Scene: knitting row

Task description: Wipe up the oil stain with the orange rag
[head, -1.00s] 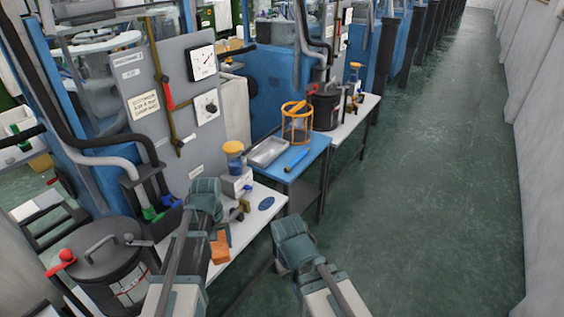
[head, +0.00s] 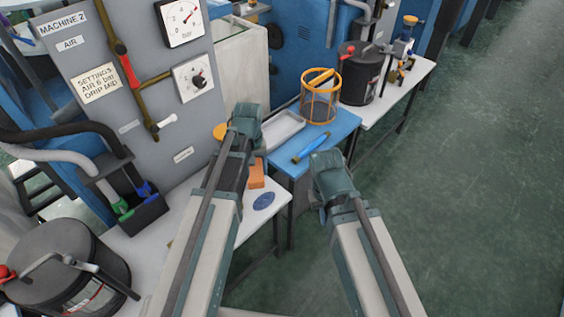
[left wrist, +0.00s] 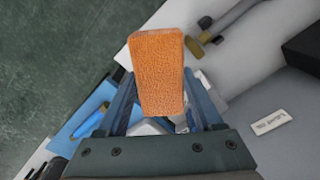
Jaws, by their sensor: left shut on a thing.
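The orange rag (head: 256,175), a thick block-like piece, is held between the fingers of my left gripper. It also shows in the left wrist view (left wrist: 158,72), pinched between the two blue-grey fingers of the left gripper (left wrist: 160,100). The oil stain (head: 264,201) is a dark blue oval on the white bench top (head: 230,232), near its right edge. In the head view the rag appears just beyond the stain; I cannot tell its height over the bench. My right gripper (head: 320,212) hangs in front of the bench, right of the stain; its fingers are mostly hidden.
A blue table (head: 335,137) adjoins the bench, with a metal tray (head: 275,130), a blue tool (head: 311,147) and an orange-framed basket (head: 320,97). The grey machine panel (head: 150,135) rises behind the bench. A dark pot (head: 62,262) stands at the left. The aisle floor at right is clear.

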